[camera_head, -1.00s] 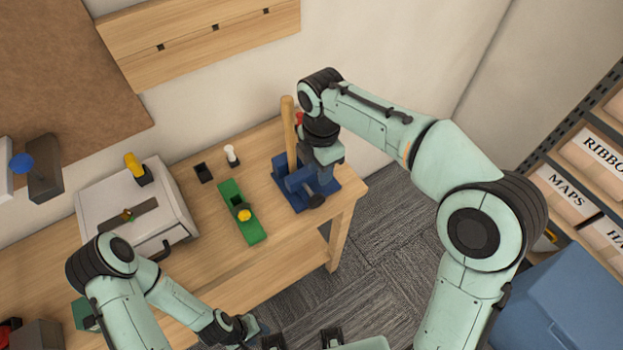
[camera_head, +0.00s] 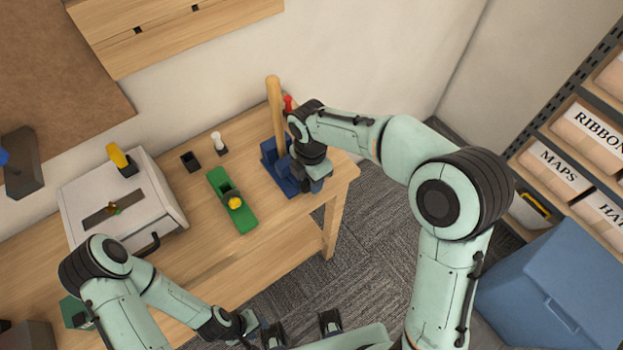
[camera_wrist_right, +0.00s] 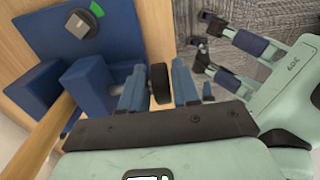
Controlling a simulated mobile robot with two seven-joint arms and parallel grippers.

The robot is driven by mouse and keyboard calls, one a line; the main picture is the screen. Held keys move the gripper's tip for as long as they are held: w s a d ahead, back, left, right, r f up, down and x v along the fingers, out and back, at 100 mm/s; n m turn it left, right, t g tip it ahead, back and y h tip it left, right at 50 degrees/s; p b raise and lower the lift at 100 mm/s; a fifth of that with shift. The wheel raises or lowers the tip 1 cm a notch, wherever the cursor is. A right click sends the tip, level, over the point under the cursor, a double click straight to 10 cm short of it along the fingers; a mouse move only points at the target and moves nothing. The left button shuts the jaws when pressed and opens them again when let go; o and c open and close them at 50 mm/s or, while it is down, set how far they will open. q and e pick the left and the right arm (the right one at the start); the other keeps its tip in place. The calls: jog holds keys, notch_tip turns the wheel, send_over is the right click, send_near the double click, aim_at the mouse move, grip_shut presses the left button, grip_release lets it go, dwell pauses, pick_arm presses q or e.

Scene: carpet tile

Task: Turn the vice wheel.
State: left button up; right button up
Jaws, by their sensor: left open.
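The blue vice (camera_head: 284,178) stands at the right end of the wooden bench, with an upright wooden rod (camera_head: 274,100) in it. My right gripper (camera_head: 312,185) is at the vice's front and hides the wheel in the head view. In the right wrist view, the black vice wheel (camera_wrist_right: 160,85) shows edge-on between the blue fingers of my right gripper (camera_wrist_right: 158,92). Whether the fingers touch it is not clear. My left gripper (camera_head: 300,328) is open and empty, low in front of the bench; it also shows in the right wrist view (camera_wrist_right: 205,45).
A green block tool (camera_head: 230,205) with a yellow knob lies left of the vice. A white box (camera_head: 150,200) stands further left. A red-topped object (camera_head: 288,103) is behind the rod. A blue bin (camera_head: 555,285) and shelves stand at right. Carpet (camera_head: 370,225) is clear beyond the bench.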

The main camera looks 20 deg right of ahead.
jog(key=shift+f, duration=0.1)
grip_shut()
pick_arm(q)
jog(key=shift+r, duration=0.1)
pick_arm(e)
jog(key=shift+a+h, duration=0.1)
jog(key=shift+h, duration=0.2)
